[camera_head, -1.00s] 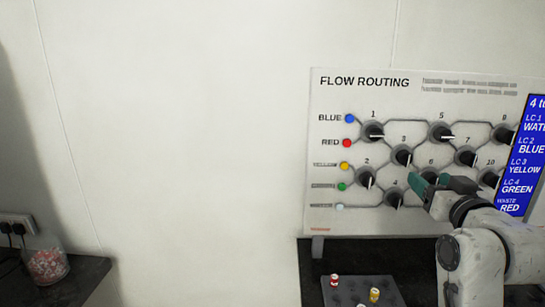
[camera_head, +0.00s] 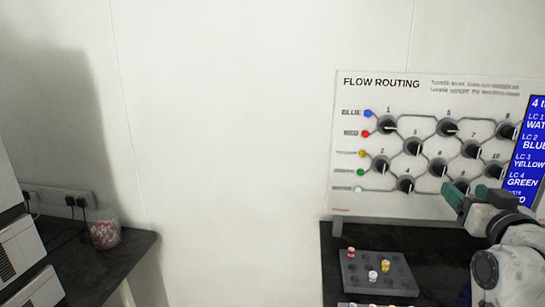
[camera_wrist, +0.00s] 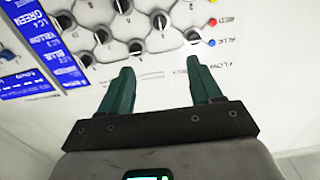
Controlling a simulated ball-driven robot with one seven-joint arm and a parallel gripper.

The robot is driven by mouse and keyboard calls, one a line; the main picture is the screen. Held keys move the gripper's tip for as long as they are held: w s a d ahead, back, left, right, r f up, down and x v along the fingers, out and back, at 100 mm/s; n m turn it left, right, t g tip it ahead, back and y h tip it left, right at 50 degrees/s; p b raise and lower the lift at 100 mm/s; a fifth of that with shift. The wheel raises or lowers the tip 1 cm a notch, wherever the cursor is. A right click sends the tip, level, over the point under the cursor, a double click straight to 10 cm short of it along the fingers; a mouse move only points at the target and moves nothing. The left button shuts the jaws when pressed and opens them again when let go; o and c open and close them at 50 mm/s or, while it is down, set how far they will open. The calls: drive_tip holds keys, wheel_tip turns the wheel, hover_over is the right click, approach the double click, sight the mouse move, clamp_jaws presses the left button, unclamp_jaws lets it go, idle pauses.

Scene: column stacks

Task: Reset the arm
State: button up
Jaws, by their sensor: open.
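My gripper (camera_head: 467,193) is at the right in the head view, in front of the lower right part of the flow routing panel (camera_head: 350,100). Its two green fingers are apart with nothing between them. In the wrist view my gripper (camera_wrist: 160,85) shows both fingers spread, with the panel (camera_wrist: 150,65) beyond, seen upside down. The panel carries several black knobs joined by grey lines, and coloured dots on its left side. I cannot tell how far the fingers stand from the panel, but they do not hold a knob.
A dark bench (camera_head: 335,270) below the panel holds a grey rack (camera_head: 400,280) with a few small capped vials. A blue screen (camera_head: 525,150) is right of the panel. At the left, a jar (camera_head: 104,233) stands on another dark bench (camera_head: 140,250). The wall between is bare.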

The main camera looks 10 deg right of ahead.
drive_tip(key=s+a+f+n+g+y, duration=0.15)
drive_tip(key=s+a+f+g, duration=0.35)
drive_tip(key=f, duration=0.9)
drive_tip(key=s+a+f+g+y, duration=0.25)
drive_tip(key=s+a+f, duration=0.35)
drive_tip(key=f, duration=0.8)
drive_tip(key=s+a+f+g, duration=0.2)
drive_tip(key=s+f+g, duration=0.1)
drive_tip(key=s, duration=0.5)
drive_tip(key=s+a+f+n+g, duration=0.1)
drive_tip(key=s+a+f+g, duration=0.1)
drive_tip(key=s+f, duration=0.4)
drive_tip(key=s+a+f+g, duration=0.2)
drive_tip(key=s+f+g, duration=0.2)
drive_tip(key=s, duration=0.6)
drive_tip(key=shift+a+f+y, duration=0.25)
drive_tip(key=shift+f+y, duration=0.15)
drive_tip(key=shift+f, duration=0.2)
